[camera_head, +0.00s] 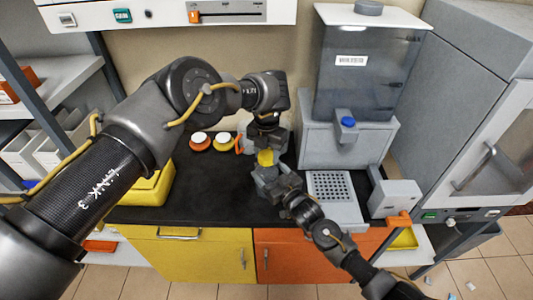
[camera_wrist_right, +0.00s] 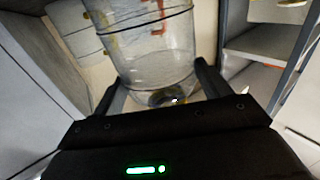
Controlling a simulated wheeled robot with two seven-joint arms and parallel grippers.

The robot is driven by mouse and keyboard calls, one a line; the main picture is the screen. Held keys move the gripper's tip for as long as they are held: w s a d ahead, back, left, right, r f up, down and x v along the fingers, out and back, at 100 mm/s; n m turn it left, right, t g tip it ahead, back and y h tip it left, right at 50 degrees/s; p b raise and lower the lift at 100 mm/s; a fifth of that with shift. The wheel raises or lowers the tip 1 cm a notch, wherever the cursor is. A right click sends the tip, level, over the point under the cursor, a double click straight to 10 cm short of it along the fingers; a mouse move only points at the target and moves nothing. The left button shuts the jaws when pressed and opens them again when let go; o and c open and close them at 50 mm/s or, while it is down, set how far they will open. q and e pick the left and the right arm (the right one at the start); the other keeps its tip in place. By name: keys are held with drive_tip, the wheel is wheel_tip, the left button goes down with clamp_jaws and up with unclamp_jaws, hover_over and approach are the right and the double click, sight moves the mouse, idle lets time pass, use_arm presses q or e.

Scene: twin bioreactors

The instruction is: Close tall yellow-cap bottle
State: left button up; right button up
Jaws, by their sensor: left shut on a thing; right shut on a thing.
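The yellow cap (camera_head: 265,157) shows in the head view between my two grippers, above the black counter. My left gripper (camera_head: 266,138) comes down from above and is shut on the yellow cap. My right gripper (camera_head: 268,180) reaches in from the lower right and is shut on the bottle below the cap. In the right wrist view the clear bottle (camera_wrist_right: 155,45), with red marks and dark rings, stands between the fingers of my right gripper (camera_wrist_right: 160,87). The grippers hide most of the bottle in the head view, and I cannot tell whether the cap is seated.
Two round white-topped items, one orange (camera_head: 200,141) and one yellow (camera_head: 221,155), lie left of the grippers. A yellow case (camera_head: 148,188) is at the counter's left. A grey dispenser (camera_head: 350,145) with a perforated tray (camera_head: 332,187) stands close on the right. The black counter (camera_head: 205,195) is clear in front.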

use_arm(q)
drive_tip(key=m, duration=2.1)
drive_tip(key=shift+s, duration=0.1)
drive_tip(key=o, duration=1.2)
drive_tip(key=shift+c, duration=0.2)
wheel_tip(320, 180, up, 12)
